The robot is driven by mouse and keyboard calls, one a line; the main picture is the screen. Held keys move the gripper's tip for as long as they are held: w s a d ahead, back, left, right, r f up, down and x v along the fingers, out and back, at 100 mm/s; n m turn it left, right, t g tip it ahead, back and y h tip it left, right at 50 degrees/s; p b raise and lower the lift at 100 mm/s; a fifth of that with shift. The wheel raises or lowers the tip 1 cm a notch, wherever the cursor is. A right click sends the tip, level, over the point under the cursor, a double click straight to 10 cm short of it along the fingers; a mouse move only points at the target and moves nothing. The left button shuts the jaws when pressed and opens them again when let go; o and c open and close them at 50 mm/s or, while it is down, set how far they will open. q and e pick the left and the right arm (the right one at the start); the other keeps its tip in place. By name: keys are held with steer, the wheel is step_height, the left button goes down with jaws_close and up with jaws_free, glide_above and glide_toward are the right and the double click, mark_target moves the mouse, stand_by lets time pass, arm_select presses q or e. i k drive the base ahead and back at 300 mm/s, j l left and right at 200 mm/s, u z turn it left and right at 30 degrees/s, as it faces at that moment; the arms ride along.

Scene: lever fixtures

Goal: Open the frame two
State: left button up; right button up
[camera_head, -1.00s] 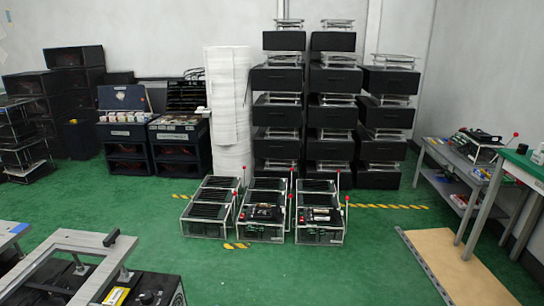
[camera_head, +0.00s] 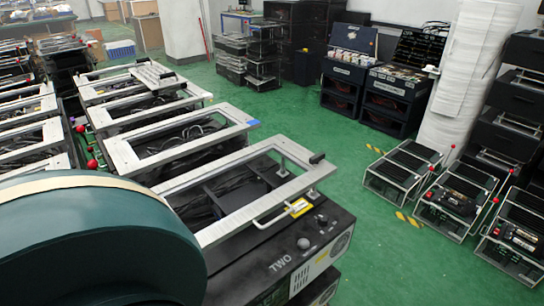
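The fixture labelled TWO (camera_head: 281,263) is a black box with a knob, a fan grille and a yellow label on its front. A small black grip (camera_head: 317,158) sits on the frame's right corner. A thin metal bar handle (camera_head: 271,217) shows along the near side. The frame's left end is partly hidden behind a large dark green rounded part of my own body. Neither of my grippers is in view.
Several similar fixtures with silver frames (camera_head: 181,142) stand in a row behind and left, with red ball-tipped levers (camera_head: 92,164) beside them. Smaller units (camera_head: 400,169) stand on the floor at right. Green floor (camera_head: 335,128) is clear between them and the fixture row.

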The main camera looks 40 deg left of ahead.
mark_target(241, 209)
steer(key=l+u, duration=0.4)
steer(key=l, duration=0.15)
steer(key=u, duration=1.45)
steer(key=i+l, duration=0.05)
steer(key=l, duration=0.05)
